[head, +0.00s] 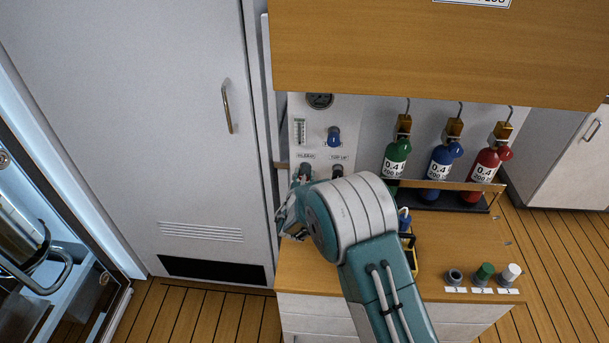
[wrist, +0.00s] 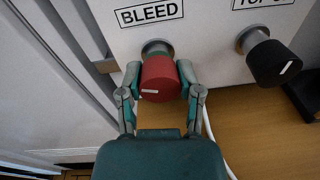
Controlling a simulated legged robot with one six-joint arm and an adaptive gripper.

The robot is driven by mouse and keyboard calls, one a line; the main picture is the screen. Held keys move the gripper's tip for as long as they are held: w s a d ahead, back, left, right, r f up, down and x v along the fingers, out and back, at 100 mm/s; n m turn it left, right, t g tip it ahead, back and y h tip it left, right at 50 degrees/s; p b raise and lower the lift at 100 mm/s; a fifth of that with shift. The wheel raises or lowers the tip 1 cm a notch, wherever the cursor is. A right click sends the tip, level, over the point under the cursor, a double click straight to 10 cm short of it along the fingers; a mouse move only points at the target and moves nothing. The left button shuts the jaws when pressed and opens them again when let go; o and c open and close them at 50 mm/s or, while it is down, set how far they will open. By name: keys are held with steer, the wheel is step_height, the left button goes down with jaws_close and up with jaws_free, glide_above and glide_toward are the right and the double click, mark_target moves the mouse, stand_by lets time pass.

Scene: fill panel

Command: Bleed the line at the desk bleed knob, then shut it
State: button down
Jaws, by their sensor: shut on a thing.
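The red bleed knob (wrist: 160,80) sits on the white panel (wrist: 208,50) under the "BLEED" label (wrist: 149,12) in the wrist view. My gripper (wrist: 161,92) is shut on it, with one teal finger on each side. A white pointer mark on the knob's face lies about level, toward the left. In the head view my gripper (head: 299,190) reaches the lower left of the panel, and my arm stands in front of the desk. The red of the knob is hard to make out there.
A black knob (wrist: 273,62) stands right of the bleed knob. A blue knob (head: 333,136) and a gauge (head: 320,100) sit higher on the panel. Small caps (head: 484,272) stand on the desk (head: 450,236).

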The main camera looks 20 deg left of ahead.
steer(key=m, duration=0.6)
steer(key=shift+s+f+m+y, duration=0.1)
steer(key=shift+f+m+y, duration=0.2)
steer(key=shift+y, duration=0.1)
steer(key=m, duration=0.3)
steer(key=m+y, duration=0.1)
steer(key=m, duration=0.1)
steer(key=shift+f+m+g, duration=0.1)
steer(key=shift+m+g, duration=0.2)
steer(key=shift+m, duration=0.1)
steer(key=shift+c, duration=1.4)
jaws_free()
steer(key=shift+f, duration=0.1)
steer(key=shift+r, duration=0.25)
steer(key=v, duration=1.1)
steer(key=shift+s+d+f, duration=0.1)
steer(key=shift+s+f, duration=0.1)
steer(key=shift+s, duration=0.2)
